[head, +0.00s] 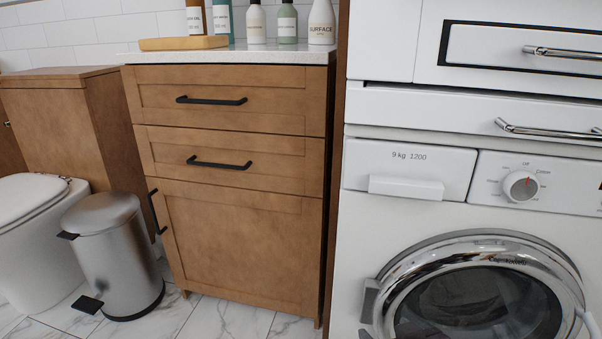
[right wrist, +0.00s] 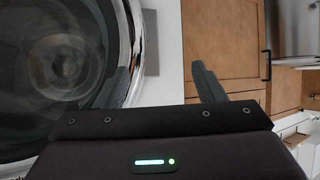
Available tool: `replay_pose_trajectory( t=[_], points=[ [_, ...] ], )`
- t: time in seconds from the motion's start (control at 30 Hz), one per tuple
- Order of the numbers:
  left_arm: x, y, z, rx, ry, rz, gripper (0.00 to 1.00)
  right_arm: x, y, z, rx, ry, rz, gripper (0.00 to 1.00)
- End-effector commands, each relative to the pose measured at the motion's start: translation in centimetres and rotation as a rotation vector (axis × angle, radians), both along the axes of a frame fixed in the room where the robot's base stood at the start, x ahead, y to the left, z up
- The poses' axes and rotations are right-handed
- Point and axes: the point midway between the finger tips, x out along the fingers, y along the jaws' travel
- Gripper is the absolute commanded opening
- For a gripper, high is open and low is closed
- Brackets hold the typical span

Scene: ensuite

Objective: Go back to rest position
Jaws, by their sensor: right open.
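My right gripper (right wrist: 167,72) shows in the right wrist view, with its dark body across the bottom. Its fingers stand apart with nothing between them. One finger is seen against the washing machine's round door and the other against the wooden cabinet side. In the head view, only a small pale piece at the lower right corner may be part of my right arm; I cannot tell. My left gripper is not in view.
The white washing machine (head: 406,217) stands at right, its round door (head: 470,300) seemingly shut. A wooden cabinet (head: 240,240) with bottles on top is in the middle. A metal bin (head: 115,255) and a toilet (head: 30,235) stand at left. Marble floor shows in front.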

Motion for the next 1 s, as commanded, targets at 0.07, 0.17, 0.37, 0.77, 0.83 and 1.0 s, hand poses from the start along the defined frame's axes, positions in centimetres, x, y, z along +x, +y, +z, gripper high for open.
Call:
replay_pose_trajectory(
  t=[0.07,0.17,0.37,0.77,0.83,1.0],
  points=[
    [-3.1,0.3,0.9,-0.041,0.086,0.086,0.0,-1.9,-0.9,-3.1,-0.028,0.138,-0.015,0.63],
    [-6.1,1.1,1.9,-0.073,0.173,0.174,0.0,-4.2,-1.8,-6.0,-0.056,0.276,-0.029,0.63],
    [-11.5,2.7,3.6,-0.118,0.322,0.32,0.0,-8.4,-3.2,-9.9,-0.099,0.497,-0.051,0.63],
    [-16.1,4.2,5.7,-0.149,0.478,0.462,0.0,-12.1,-4.4,-12.6,-0.14,0.713,-0.068,0.63],
    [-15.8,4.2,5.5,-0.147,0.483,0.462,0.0,-11.8,-4.3,-12.7,-0.14,0.717,-0.067,0.63],
    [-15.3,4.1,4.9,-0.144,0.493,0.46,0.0,-11.2,-4.2,-13.3,-0.141,0.727,-0.065,0.63]
  ],
)
